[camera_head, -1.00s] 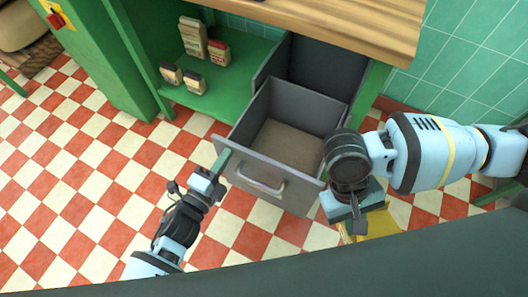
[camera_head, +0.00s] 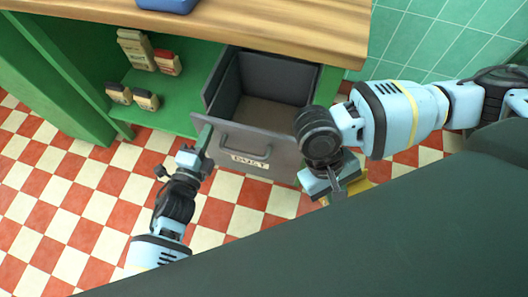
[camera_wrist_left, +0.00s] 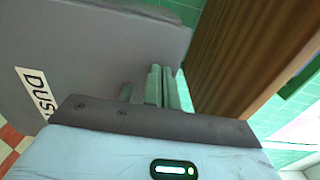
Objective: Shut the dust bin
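The dust bin is a grey pull-out drawer (camera_head: 238,140) under the wooden counter, partly open, with a bar handle and a label on its front. Its floor is brown and looks empty. The front with part of the label also shows in the left wrist view (camera_wrist_left: 95,50). My left gripper (camera_head: 206,140) is at the upper left corner of the front, away from the handle. In the left wrist view its green fingers (camera_wrist_left: 162,86) are together beside the panel, with nothing visible between them. My right gripper (camera_head: 338,186) is by the front's right end; its finger gap is unclear.
The wooden counter (camera_head: 250,22) overhangs the bin, with a blue object (camera_head: 166,5) on it. Several packets (camera_head: 136,48) stand on the green shelf (camera_head: 180,105) to the left. A yellow object (camera_head: 362,183) is partly hidden under my right gripper. The checkered floor at left is clear.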

